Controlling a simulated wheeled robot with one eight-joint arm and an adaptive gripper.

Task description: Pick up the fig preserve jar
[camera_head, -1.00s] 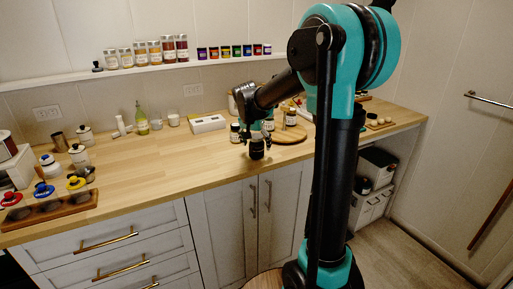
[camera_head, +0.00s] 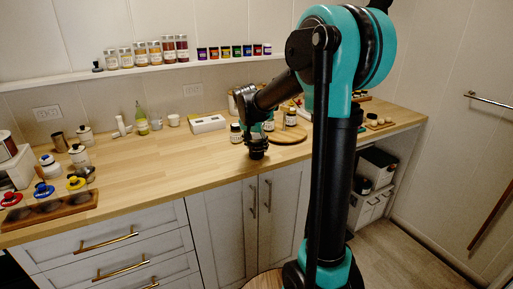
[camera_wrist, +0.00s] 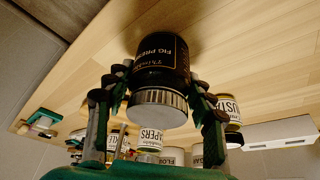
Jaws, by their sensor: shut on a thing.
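The fig preserve jar (camera_wrist: 162,62) is dark with a black label and a ribbed silver lid. In the wrist view its lid end points toward my gripper (camera_wrist: 158,105). The fingers are shut on the jar, one on each side near the lid. In the head view my gripper (camera_head: 257,147) points down over the jar near the counter's front edge. There the gripper mostly hides the jar, with only a dark lower part showing. The jar appears to be at the wooden counter surface.
The wooden counter (camera_head: 160,175) is clear left of my gripper. A small jar (camera_head: 236,133) stands close behind it, and a round board (camera_head: 290,136) with another jar (camera_head: 291,117) is to the right. A white box (camera_head: 208,124) stands behind.

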